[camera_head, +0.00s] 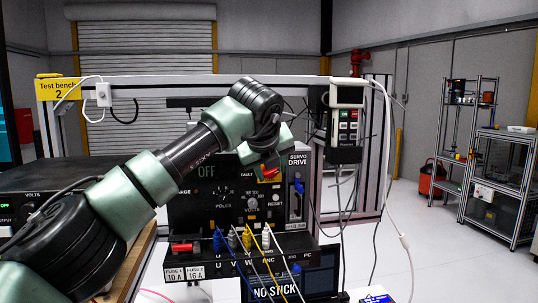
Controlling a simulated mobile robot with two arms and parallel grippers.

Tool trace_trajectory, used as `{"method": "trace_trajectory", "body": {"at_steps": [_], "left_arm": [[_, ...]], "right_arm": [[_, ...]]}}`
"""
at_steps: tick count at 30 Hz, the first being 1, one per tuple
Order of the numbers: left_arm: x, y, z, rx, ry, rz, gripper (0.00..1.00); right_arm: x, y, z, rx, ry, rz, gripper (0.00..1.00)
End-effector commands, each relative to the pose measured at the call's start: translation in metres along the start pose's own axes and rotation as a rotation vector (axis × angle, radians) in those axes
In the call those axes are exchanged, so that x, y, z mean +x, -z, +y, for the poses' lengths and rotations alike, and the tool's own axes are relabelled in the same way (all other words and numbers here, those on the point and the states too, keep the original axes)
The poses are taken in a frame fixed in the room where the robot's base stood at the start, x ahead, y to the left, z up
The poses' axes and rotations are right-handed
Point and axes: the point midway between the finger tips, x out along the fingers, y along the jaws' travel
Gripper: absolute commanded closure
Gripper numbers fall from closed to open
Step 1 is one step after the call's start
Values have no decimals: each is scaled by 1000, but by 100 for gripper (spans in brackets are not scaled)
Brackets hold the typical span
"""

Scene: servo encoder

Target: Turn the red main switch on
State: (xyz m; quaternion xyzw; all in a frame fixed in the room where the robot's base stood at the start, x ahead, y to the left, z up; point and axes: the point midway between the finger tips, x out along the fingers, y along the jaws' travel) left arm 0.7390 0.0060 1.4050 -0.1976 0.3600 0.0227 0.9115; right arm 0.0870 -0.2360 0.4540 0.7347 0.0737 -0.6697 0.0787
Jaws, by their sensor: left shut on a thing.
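My left arm comes in from the left and bends down over the servo drive panel (222,207). My left gripper (269,168) is at the panel's upper right part, shut on the red main switch (272,177). Only a small red patch of the switch shows at the fingertips; the gripper and wrist hide the rest, so its position cannot be read. My right gripper is not in view.
Blue, white and yellow plugs (243,240) with cables stick out below the panel. A pendant with buttons (347,122) hangs at the right of the bench frame. A blue lever (299,187) is close right of the gripper.

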Motion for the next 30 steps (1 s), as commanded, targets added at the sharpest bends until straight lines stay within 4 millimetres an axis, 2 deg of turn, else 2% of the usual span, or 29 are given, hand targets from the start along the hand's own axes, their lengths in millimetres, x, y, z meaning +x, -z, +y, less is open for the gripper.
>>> {"method": "trace_trajectory", "body": {"at_steps": [1, 3, 12, 19, 30], "left_arm": [[-6, -8, -4, 29, -28, -9, 100], [-6, -8, -5, 68, -69, -9, 100], [-4, -6, -7, 198, -197, -13, 100], [-3, -5, -8, 245, -244, -14, 100], [-2, -5, -7, 259, -258, -15, 100]], "right_arm": [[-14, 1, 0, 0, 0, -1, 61], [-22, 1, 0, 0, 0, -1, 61], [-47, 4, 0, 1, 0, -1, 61], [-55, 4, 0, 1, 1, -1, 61], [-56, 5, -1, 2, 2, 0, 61]]}}
